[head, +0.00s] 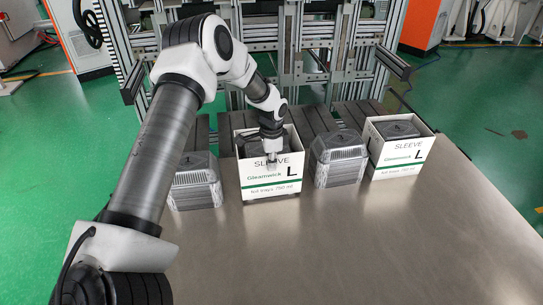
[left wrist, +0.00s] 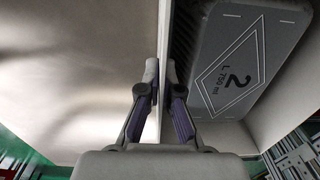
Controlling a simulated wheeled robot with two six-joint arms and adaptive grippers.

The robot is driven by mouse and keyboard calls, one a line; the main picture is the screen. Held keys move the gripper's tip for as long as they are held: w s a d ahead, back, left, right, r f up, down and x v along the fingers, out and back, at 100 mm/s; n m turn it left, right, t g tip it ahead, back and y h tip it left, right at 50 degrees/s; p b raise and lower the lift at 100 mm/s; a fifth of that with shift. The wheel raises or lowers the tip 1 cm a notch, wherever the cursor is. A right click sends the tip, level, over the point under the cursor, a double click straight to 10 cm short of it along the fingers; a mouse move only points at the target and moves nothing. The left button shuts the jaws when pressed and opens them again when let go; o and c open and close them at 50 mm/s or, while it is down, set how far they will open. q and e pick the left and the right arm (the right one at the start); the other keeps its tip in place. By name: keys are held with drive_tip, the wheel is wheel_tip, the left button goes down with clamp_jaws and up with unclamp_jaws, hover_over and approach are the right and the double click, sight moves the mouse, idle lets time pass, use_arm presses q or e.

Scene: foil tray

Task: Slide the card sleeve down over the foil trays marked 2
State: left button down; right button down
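The white card sleeve (head: 282,191) with a green stripe and a large L stands upright around the grey foil trays marked 2 (head: 255,146). Its lower edge is close to the table; a thin dark line shows under it. The left wrist view shows the top tray's grey lid with its 2 (left wrist: 240,75) inside the sleeve, below the rim. My left gripper (head: 272,163) is at the sleeve's near wall. In the left wrist view its fingers (left wrist: 161,72) straddle the thin wall (left wrist: 163,35) and close on it. My right gripper is not in view.
A bare tray stack (head: 193,185) stands left of the sleeve, another (head: 338,160) right of it. Farther right, a second white sleeve (head: 399,160) surrounds a stack. Dark slats and a metal frame (head: 290,55) lie behind. The metal table (head: 350,250) is clear in front.

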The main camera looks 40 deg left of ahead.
use_arm(q)
drive_tip(key=shift+f, duration=0.85)
drive_tip(key=c, duration=1.2)
unclamp_jaws()
drive_tip(key=shift+c, duration=0.2)
wheel_tip(320, 180, up, 12)
